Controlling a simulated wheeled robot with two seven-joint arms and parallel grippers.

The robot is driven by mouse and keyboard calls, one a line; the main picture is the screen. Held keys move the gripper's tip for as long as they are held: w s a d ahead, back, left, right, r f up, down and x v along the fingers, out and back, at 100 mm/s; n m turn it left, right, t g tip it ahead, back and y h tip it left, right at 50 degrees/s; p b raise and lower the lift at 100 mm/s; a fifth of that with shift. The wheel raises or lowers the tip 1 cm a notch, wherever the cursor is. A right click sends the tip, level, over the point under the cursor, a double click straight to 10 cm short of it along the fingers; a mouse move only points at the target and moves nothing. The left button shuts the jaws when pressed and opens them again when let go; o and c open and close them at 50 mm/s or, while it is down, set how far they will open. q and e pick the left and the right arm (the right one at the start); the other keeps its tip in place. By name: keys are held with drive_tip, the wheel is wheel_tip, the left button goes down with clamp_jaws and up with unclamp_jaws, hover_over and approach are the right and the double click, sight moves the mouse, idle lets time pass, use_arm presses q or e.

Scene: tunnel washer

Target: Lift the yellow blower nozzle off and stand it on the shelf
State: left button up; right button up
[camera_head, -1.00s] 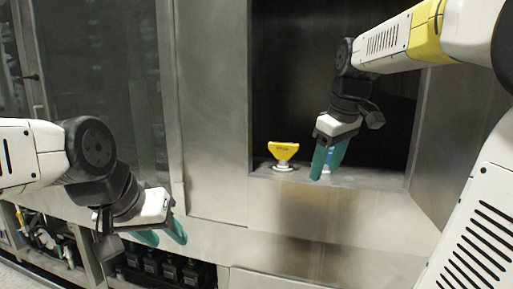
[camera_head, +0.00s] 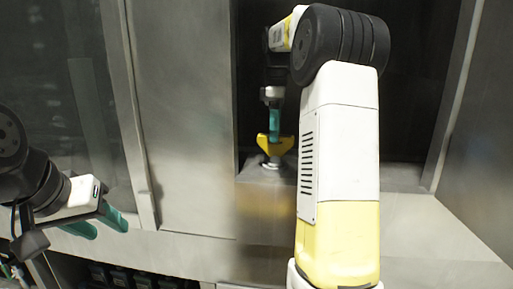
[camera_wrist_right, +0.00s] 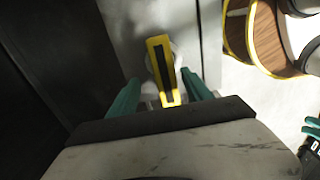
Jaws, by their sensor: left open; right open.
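The yellow blower nozzle (camera_head: 264,142) stands upright on a pale round fitting (camera_head: 270,163) on the sill of the dark opening. My right gripper (camera_head: 274,128) is above it, pointing down, its teal fingers overlapping the nozzle's top in the head view. In the right wrist view the nozzle (camera_wrist_right: 160,60) lies between the open teal fingers (camera_wrist_right: 160,78), with gaps on both sides. My left gripper (camera_head: 107,228) is open and empty at the left, in front of the metal front. The shelf (camera_head: 262,178) is partly hidden by my right arm.
The opening's metal side walls (camera_head: 455,110) stand left and right of the nozzle. A dark glass panel (camera_head: 60,90) is at the far left. Several dark bottles (camera_head: 120,278) sit low at the bottom. My right arm hides the sill's middle.

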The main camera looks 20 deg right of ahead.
sight(275, 148)
drive_tip(key=f, duration=0.4)
drive_tip(key=s+f, duration=0.1)
drive_tip(key=f, duration=0.1)
drive_tip(key=shift+f, duration=0.1)
clamp_jaws()
